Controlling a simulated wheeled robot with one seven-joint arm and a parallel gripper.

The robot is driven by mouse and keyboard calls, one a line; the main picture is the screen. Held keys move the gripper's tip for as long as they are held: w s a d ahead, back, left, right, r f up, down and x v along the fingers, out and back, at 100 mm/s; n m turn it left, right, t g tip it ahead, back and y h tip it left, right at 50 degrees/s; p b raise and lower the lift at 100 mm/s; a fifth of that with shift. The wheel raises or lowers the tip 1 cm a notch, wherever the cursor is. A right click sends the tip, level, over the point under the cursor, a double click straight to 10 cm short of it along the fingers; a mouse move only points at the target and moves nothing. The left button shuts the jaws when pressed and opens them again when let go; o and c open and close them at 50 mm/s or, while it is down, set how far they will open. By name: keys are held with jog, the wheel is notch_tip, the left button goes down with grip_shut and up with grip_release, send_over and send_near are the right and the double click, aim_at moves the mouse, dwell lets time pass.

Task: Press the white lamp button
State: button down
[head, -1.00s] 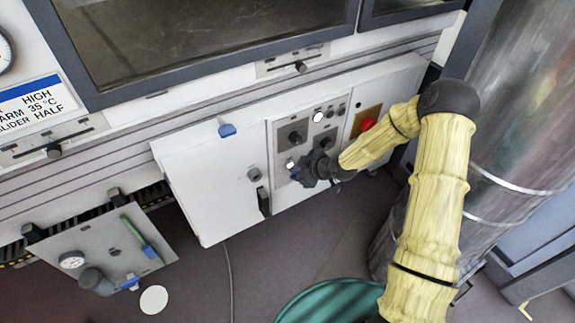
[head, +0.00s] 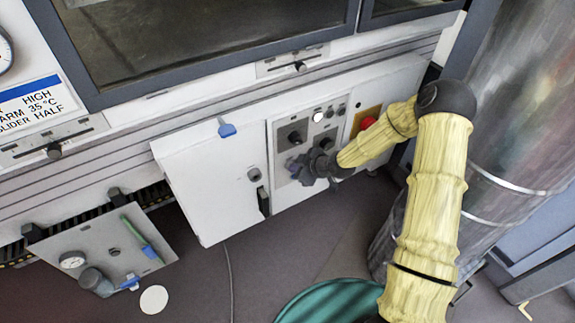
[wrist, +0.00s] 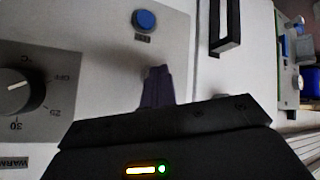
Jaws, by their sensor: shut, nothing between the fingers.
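My gripper (head: 293,166) is shut and empty, with its fingertips at the left part of the lower grey control panel (head: 284,181). In the wrist view the narrow dark fingers (wrist: 156,86) point at the panel, close to its face; I cannot tell whether they touch. The small white round button seen at this spot earlier is hidden behind the fingers in both views. Another white round lamp or button (head: 317,116) shows higher on the panel, clear of my gripper.
A blue button (wrist: 144,20) sits just beyond the fingertips in the wrist view. A temperature dial (wrist: 16,95) is to their left. A red button (head: 367,123) on a yellow plate is right of the panel. A black door handle (head: 263,201) lies left of my gripper.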

dwell(0.3)
jog(key=shift+s+d, duration=0.45)
jog(key=shift+s, duration=0.2)
jog(key=shift+s+d, duration=0.7)
jog(key=shift+s, duration=0.35)
jog(key=shift+s+d, duration=0.7)
jog(key=shift+s, duration=0.35)
